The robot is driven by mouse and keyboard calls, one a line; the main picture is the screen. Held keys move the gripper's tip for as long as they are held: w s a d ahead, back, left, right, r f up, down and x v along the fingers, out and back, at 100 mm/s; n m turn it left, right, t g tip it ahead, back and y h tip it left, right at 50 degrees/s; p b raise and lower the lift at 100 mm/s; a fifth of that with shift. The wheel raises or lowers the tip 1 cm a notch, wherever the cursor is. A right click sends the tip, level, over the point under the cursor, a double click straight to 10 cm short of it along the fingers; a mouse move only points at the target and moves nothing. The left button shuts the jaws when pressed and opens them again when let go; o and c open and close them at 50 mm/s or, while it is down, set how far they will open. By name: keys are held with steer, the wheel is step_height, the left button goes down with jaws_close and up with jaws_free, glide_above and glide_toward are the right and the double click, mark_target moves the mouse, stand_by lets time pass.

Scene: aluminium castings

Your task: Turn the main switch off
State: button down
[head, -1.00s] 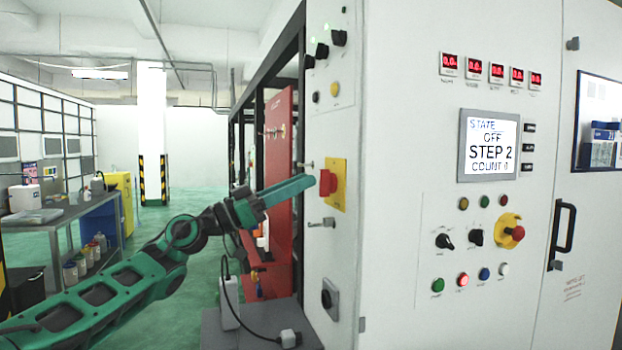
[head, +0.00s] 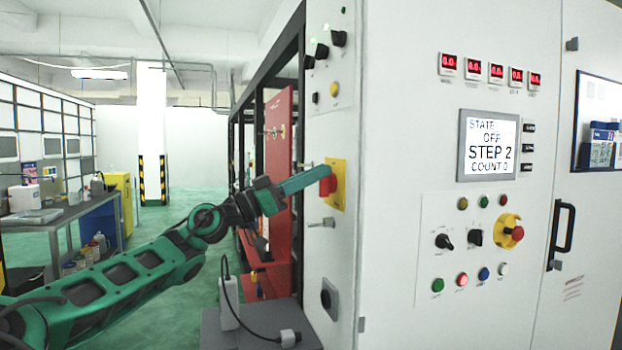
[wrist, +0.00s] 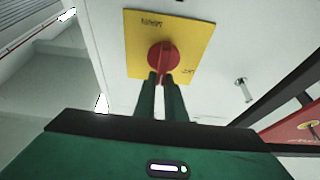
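The main switch is a red rotary handle (head: 327,186) on a yellow plate (head: 340,168), on the narrow left side of the white cabinet. My gripper (head: 325,173) reaches it from the left, with its green fingers at the handle. In the wrist view the red knob (wrist: 163,57) sits in the middle of the yellow plate (wrist: 196,38). The two fingertips of my gripper (wrist: 162,80) lie on either side of the handle's red grip, closed about its width. The cabinet screen (head: 488,146) reads STATE OFF, STEP 2, COUNT 0.
A metal latch (head: 321,223) sticks out just below the switch plate, and a black round fitting (head: 326,298) is lower down. Black knobs (head: 338,39) are above. A red panel (head: 279,165) stands behind my gripper.

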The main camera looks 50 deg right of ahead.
steer(key=shift+d+f+n+t, duration=0.1)
steer(key=shift+f+n+t, duration=0.25)
steer(key=shift+n, duration=0.25)
steer(key=n+t, duration=0.2)
steer(key=n, duration=0.3)
steer(key=w+n+t, duration=0.1)
steer(key=n+t, duration=0.1)
steer(key=n, duration=0.3)
steer(key=d+f+n+t, duration=0.1)
steer(key=n+t, duration=0.2)
steer(key=n, duration=0.2)
steer(key=shift+w+h, duration=0.2)
steer(key=shift+h, duration=0.1)
